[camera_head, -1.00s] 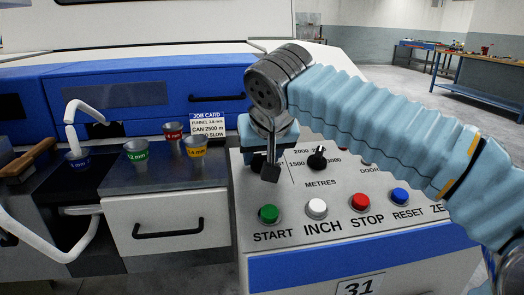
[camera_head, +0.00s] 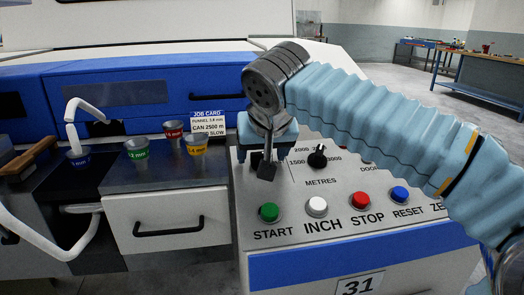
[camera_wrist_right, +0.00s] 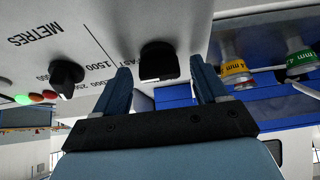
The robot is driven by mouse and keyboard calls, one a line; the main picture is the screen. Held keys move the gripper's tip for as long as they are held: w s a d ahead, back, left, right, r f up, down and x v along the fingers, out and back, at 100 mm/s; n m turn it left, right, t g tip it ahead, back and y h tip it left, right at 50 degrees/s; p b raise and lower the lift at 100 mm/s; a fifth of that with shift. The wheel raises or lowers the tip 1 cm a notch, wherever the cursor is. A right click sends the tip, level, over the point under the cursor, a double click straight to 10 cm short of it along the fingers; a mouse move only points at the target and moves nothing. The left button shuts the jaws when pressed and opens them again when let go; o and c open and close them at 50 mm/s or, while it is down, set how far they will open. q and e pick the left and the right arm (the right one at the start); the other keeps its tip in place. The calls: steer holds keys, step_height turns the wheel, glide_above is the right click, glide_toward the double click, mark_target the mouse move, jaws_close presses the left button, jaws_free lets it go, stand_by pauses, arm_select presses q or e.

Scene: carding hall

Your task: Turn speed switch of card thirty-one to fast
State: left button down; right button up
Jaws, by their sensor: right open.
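The grey console of card thirty-one carries a plate marked 31 (camera_head: 358,286). In the right wrist view the black speed switch (camera_wrist_right: 159,62) is a knob on the panel, with part of the word FAST printed beside it. My right gripper (camera_wrist_right: 164,82) is open, with one blue finger on each side of this knob; I cannot tell whether they touch it. In the head view my right gripper (camera_head: 264,150) is at the console's upper left and mostly hides the switch. The knob's exact setting is unclear. My left gripper is not in view.
A black METRES knob (camera_head: 317,157) is right of my gripper. Below are green START (camera_head: 269,212), white INCH (camera_head: 317,206), red STOP (camera_head: 360,200) and blue RESET (camera_head: 399,194) buttons. Coloured funnels (camera_head: 196,145) and a job card (camera_head: 208,123) stand to the left.

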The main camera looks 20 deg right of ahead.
steer(key=p+v, duration=0.1)
steer(key=v, duration=1.2)
steer(key=shift+s+r, duration=0.25)
steer(key=shift+r, duration=0.1)
